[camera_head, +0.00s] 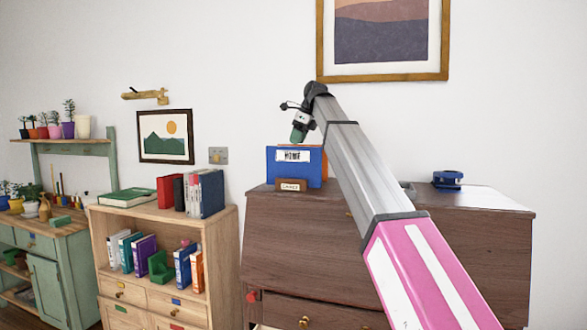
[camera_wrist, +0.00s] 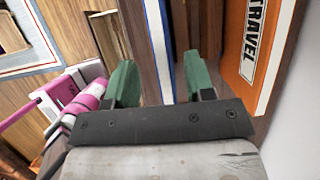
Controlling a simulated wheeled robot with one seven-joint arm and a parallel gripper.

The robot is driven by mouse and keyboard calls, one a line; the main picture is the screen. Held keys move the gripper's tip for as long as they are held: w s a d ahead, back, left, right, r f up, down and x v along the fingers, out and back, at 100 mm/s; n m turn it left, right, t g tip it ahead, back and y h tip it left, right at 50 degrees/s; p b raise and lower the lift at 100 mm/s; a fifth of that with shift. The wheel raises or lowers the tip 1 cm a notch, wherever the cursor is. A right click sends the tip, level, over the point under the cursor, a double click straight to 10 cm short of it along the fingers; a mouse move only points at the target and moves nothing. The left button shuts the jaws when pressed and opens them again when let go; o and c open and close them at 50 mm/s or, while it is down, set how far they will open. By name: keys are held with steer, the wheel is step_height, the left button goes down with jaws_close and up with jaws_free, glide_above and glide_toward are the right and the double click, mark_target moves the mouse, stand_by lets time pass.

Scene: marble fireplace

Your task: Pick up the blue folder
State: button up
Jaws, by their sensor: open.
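The blue folder (camera_head: 270,170) stands upright on the dark wooden cabinet, with a white label reading HOME. A small wooden sign leans at its front. My gripper (camera_head: 299,132) is at the folder's top edge, pointing down. In the wrist view, the two green fingertips of my gripper (camera_wrist: 160,84) are apart. The folder's white and blue edge (camera_wrist: 164,50) runs between them, with gaps on both sides. I cannot tell how deep the fingers reach.
An orange folder (camera_wrist: 262,60) labelled TRAVEL stands close beside the right finger. The dark cabinet (camera_head: 470,215) also bears a blue object (camera_head: 447,180) at the right. A bookshelf (camera_head: 220,245) stands to the left. A framed picture (camera_head: 385,40) hangs above my arm.

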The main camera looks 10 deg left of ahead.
mark_target(291, 152)
steer(key=shift+x, duration=3)
jaws_close()
